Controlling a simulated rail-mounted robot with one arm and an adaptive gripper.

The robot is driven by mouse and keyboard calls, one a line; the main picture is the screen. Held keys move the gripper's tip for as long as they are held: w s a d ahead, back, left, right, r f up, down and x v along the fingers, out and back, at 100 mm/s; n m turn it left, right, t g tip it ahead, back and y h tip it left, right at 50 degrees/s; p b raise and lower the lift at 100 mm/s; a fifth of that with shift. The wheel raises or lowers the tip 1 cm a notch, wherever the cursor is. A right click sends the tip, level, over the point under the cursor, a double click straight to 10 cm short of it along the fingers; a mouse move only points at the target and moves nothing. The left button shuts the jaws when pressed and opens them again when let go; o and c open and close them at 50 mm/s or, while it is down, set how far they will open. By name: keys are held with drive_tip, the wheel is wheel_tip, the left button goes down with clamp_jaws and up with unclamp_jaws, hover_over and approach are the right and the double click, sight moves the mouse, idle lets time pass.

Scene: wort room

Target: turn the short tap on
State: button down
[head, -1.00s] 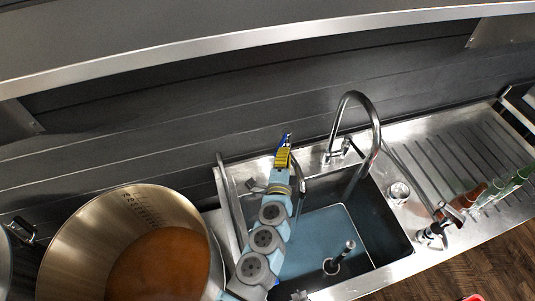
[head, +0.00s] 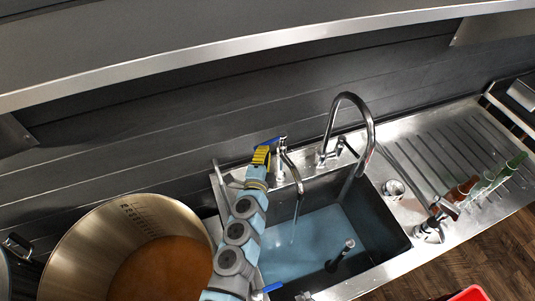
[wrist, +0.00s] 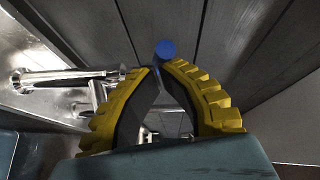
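The short tap (head: 283,161) stands at the back left edge of the sink, its thin curved spout bending over the basin. A thin pale streak like running water (head: 294,222) hangs below the spout. Its blue lever (head: 276,140) slants at the top, and its round blue end shows in the wrist view (wrist: 165,50). My gripper (head: 264,150) is at the lever, just left of the tap. In the wrist view my yellow-ribbed fingers (wrist: 158,68) come together at the tips, right at the lever; whether they pinch it or only touch it is unclear.
A tall arched tap (head: 352,100) stands to the right on the same sink (head: 385,232). A big metal pot (head: 60,238) with brown liquid is at the left. Bottles (head: 489,180) and a ribbed drainboard (head: 440,140) are at the right. A metal shelf (head: 250,45) hangs above.

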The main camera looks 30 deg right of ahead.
drive_tip(key=shift+w+a, duration=0.1)
drive_tip(key=shift+w, duration=0.15)
idle(0.4)
drive_tip(key=shift+s, duration=0.1)
drive_tip(key=shift+s+r, duration=0.1)
drive_tip(key=shift+s, duration=0.45)
drive_tip(key=w+a+b+v, duration=0.1)
drive_tip(key=v, duration=0.9)
drive_tip(key=shift+a+r, duration=0.25)
drive_tip(key=shift+a, duration=0.25)
